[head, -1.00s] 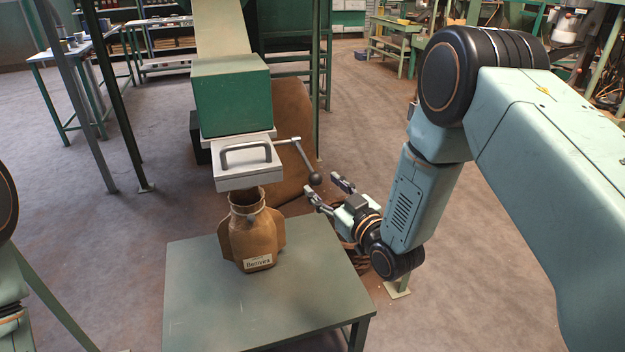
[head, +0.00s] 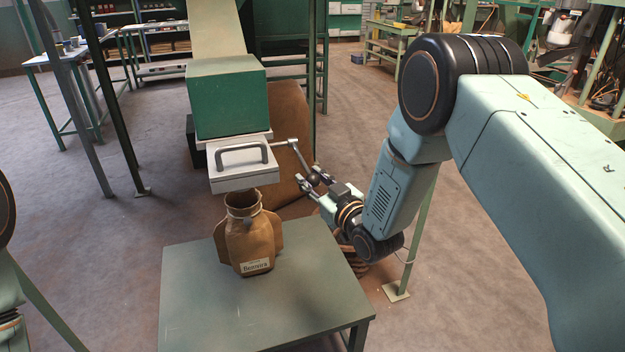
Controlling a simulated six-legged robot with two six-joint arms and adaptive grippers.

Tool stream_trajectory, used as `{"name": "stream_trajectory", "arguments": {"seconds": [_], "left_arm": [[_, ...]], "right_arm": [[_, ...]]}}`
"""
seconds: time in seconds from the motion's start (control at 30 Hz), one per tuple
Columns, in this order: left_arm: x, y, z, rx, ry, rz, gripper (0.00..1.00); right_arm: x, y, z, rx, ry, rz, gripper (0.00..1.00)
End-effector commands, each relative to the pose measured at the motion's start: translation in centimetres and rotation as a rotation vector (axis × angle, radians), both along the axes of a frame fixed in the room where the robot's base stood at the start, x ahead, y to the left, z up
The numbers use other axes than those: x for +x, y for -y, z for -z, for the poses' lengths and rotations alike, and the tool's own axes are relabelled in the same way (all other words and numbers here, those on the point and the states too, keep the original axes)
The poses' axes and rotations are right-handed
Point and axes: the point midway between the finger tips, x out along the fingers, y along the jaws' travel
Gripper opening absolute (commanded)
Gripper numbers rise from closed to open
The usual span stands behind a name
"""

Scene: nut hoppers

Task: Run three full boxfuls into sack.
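A brown sack (head: 250,240) with a white name label stands upright on the green table (head: 200,300), its mouth open below the hopper outlet. The green hopper box (head: 228,100) has a pale metal box with a grey handle (head: 240,170) under it. A lever with a dark ball knob (head: 314,180) sticks out to the right of this box. My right gripper (head: 311,177) is at the knob, its fingers apart on either side of it; whether they touch it is unclear. My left gripper is out of view; only part of that arm shows at the left edge.
A pale chute (head: 215,28) leads down into the hopper. A brown sheet-like panel (head: 288,140) stands behind the lever. Green posts (head: 424,215) stand around the hopper. The tabletop around the sack is clear.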

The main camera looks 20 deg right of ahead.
Motion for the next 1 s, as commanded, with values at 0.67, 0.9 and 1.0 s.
{"name": "stream_trajectory", "arguments": {"seconds": [0.67,0.9,1.0], "left_arm": [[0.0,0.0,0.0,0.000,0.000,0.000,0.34],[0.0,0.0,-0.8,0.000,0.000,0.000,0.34],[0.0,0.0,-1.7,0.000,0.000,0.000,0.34]], "right_arm": [[-0.1,0.0,0.0,0.000,-0.001,-0.002,0.00],[-0.1,0.0,-0.4,-0.001,-0.021,-0.002,0.00],[-0.1,0.0,-1.0,-0.002,-0.046,-0.001,0.00]]}}
